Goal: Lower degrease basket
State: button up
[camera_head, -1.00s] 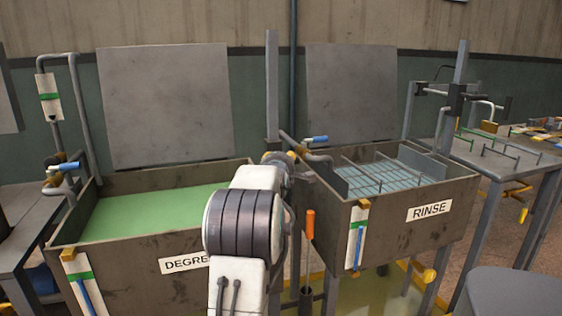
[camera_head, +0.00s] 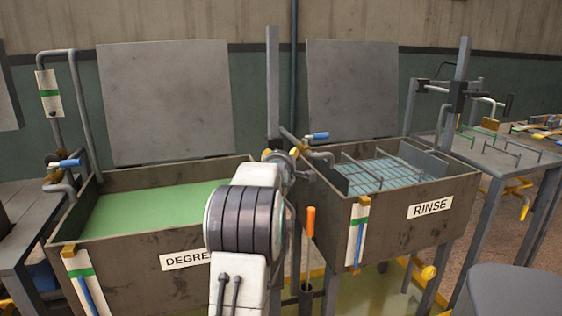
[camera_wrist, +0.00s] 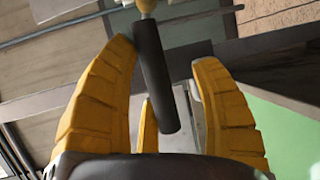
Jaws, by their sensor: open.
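The degrease tank (camera_head: 130,251) stands at the left, filled with green liquid (camera_head: 150,209). I see no basket in it; my arm hides its right end. A grey upright post (camera_head: 273,85) stands at its right side, with a metal fitting (camera_head: 280,160) partly behind my arm. In the wrist view my gripper (camera_wrist: 170,62) is open, its yellow fingers apart on both sides of a dark cylindrical handle (camera_wrist: 155,75). The handle lies between the fingers, with a visible gap on its right. In the head view my arm hides the gripper.
The rinse tank (camera_head: 399,232) at the right holds a wire basket (camera_head: 385,172). Its post (camera_head: 461,70) carries a crank (camera_head: 507,104). An orange-handled tool (camera_head: 310,222) stands between the tanks. A grey table (camera_head: 490,165) is at the far right.

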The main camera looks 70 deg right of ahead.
jog(key=shift+a, duration=0.1)
jog(key=v, duration=1.1)
jog(key=shift+s+a, duration=0.15)
jog(key=shift+a, duration=0.25)
dwell(0.3)
